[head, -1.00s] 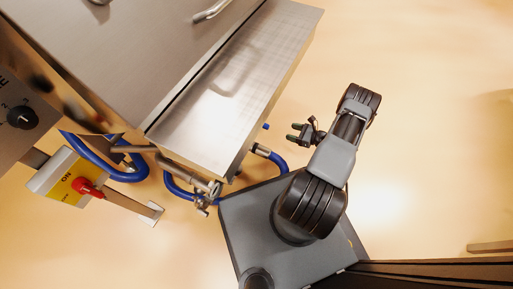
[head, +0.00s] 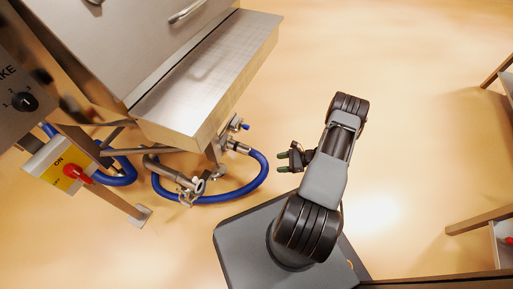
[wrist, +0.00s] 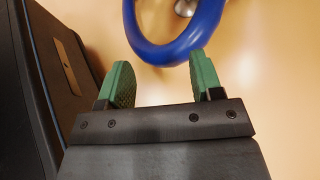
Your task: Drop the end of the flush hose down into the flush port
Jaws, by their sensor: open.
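The blue flush hose (head: 262,176) hangs in a loop below the steel hopper's ledge. Its upper end has a metal fitting (head: 238,147) beside a small blue-handled valve (head: 237,124). The hose runs round to metal clamp fittings (head: 190,189) at the lower left. I cannot tell which opening is the flush port. My gripper (head: 282,162) is open and empty, just right of the loop. In the wrist view, the hose's bend (wrist: 172,52) lies at or just beyond the green fingertips (wrist: 160,72); I cannot tell whether they touch.
The hopper's steel ledge (head: 215,80) overhangs the hose area. A yellow switch box with a red knob (head: 77,173) and a support foot (head: 140,214) stand at the left. A frame stands at the far right (head: 480,220). The floor between is clear.

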